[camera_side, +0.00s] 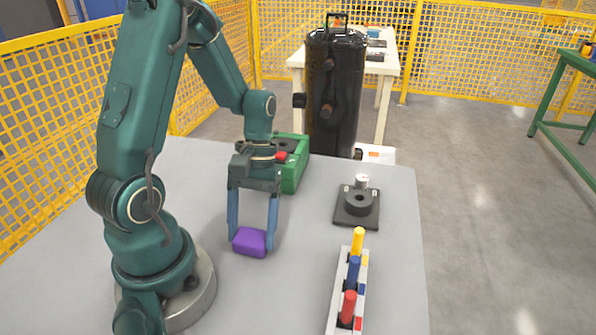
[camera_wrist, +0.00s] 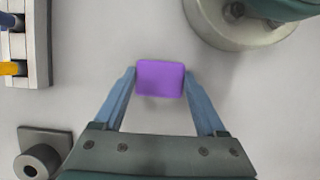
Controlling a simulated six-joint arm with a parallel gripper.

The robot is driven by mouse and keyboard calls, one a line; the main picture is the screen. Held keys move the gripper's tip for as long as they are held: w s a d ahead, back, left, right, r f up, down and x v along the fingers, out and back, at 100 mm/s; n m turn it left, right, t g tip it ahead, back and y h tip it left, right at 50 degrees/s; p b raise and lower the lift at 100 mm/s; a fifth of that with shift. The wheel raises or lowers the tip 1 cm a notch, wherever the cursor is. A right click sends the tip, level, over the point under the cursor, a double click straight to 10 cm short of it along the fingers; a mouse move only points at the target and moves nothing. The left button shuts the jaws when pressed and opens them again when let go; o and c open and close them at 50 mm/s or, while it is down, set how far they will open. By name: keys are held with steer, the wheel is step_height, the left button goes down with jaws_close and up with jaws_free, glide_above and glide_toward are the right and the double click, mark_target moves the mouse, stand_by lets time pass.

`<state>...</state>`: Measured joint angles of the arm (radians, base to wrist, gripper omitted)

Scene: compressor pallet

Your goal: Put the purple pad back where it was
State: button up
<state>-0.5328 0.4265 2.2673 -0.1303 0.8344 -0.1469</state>
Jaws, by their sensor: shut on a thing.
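The purple pad (camera_side: 249,242) is a small block between the fingertips of my gripper (camera_side: 252,236). In the side view the two blue fingers close on its sides, low over the grey table (camera_side: 215,300). I cannot tell for certain whether its underside touches the table. In the wrist view the purple pad (camera_wrist: 160,78) lies between the finger ends of my gripper (camera_wrist: 159,82), level with the picture.
A rack (camera_side: 336,300) with yellow, blue and red pegs stands at the front right. A dark fixture (camera_side: 357,206) with a round ring sits behind it. A green box (camera_side: 295,177) is behind my gripper. A black tank (camera_side: 336,90) stands beyond the table.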

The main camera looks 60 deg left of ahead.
steer(key=o, duration=1.2)
steer(key=shift+f, duration=0.1)
steer(key=shift+o, duration=0.2)
steer(key=v, duration=1.2)
steer(key=s+d+r+m+t+y, duration=0.3)
steer(key=d+m+t, duration=0.5)
steer(key=d+m, duration=0.1)
steer(key=shift+d+r+t, duration=0.3)
steer(key=shift+t, duration=0.1)
